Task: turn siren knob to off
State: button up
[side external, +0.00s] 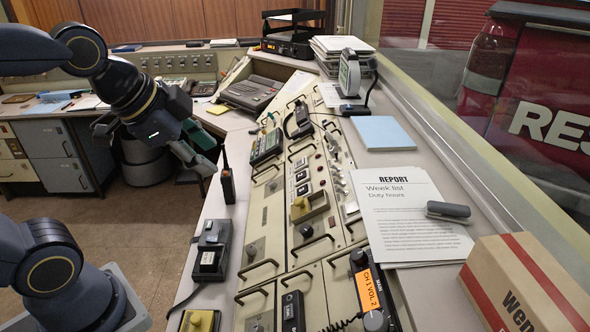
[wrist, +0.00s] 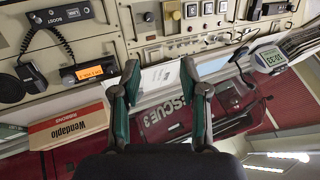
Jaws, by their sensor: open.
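The console panel (side external: 262,215) carries several knobs, and no siren label is readable, so I cannot tell which knob is the siren knob. My gripper (side external: 202,150) is open and empty, high above the floor left of the console, apart from every knob. Its green fingers (wrist: 160,68) spread in the wrist view.
A walkie-talkie (side external: 228,184) stands upright on the console's left edge, near a black device (side external: 211,249). Raised handles cross the panel.

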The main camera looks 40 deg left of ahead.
jog(key=shift+o, duration=0.8)
jog(key=w+d+f+m, duration=0.2)
jog(key=w+m, duration=0.2)
jog(key=w, duration=0.2)
jog(key=shift+w+f+m+g, duration=0.15)
jog(key=shift+f+m+g, duration=0.15)
jog(key=shift+m+g, duration=0.1)
jog(key=m+g+h, duration=0.1)
jog(key=g+h, duration=0.1)
jog(key=h, duration=0.1)
send_over(304, 228)
jog(key=s+a, duration=0.5)
notch_tip(304, 228, down, 11)
jog(key=x, duration=1.6)
jog(key=shift+s+d+f, duration=0.2)
jog(key=shift+s+d, duration=0.05)
jog(key=shift+d, duration=0.1)
grip_shut()
